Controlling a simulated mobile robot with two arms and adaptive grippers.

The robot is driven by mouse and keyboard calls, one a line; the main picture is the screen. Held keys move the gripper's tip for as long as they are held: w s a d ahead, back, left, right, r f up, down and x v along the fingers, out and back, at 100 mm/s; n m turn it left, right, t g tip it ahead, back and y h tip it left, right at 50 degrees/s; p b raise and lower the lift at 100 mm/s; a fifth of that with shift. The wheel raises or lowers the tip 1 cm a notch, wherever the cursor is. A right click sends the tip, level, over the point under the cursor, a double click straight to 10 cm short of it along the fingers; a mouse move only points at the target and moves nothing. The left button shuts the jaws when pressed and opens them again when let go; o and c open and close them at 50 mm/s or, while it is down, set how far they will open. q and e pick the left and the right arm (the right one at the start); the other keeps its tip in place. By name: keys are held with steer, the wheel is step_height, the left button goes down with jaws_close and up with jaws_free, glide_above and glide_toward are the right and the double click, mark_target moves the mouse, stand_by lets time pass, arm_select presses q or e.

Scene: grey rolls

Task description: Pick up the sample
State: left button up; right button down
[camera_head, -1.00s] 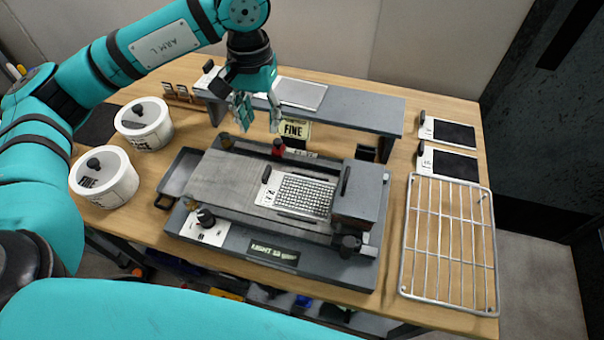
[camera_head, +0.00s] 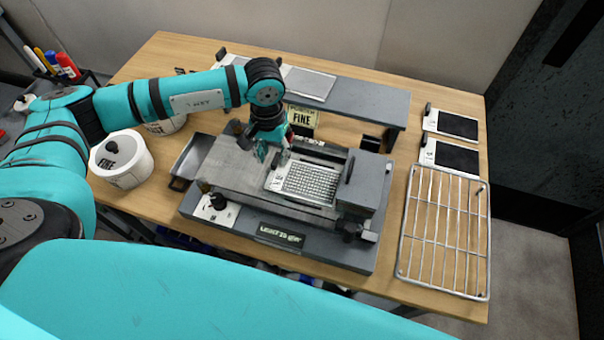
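The sample, taken to be the plate with a white label end and a pale gridded face (camera_head: 311,184), lies flat in the bed of the grey machine (camera_head: 230,165). My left gripper (camera_head: 274,157) is just above the plate's label end, pointing down. Its fingers look a little apart, around or just above the small black tab at that end. The fingers partly hide the tab, and I cannot tell whether they touch it. My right gripper is out of view.
A grey raised shelf (camera_head: 362,104) with a flat plate stands behind the machine, with a FINE sign (camera_head: 303,118) below it. A wire rack (camera_head: 445,232) and two dark-faced plates (camera_head: 456,124) are at right. A white FINE tub (camera_head: 122,160) is at left.

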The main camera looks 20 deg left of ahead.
mark_target(273, 163)
arm_select(q)
steer(key=shift+s+a+f+p, duration=0.1)
steer(key=shift+f+p, duration=0.2)
steer(key=shift+f, duration=1.3)
steer(key=shift+c, duration=0.3)
jaws_close()
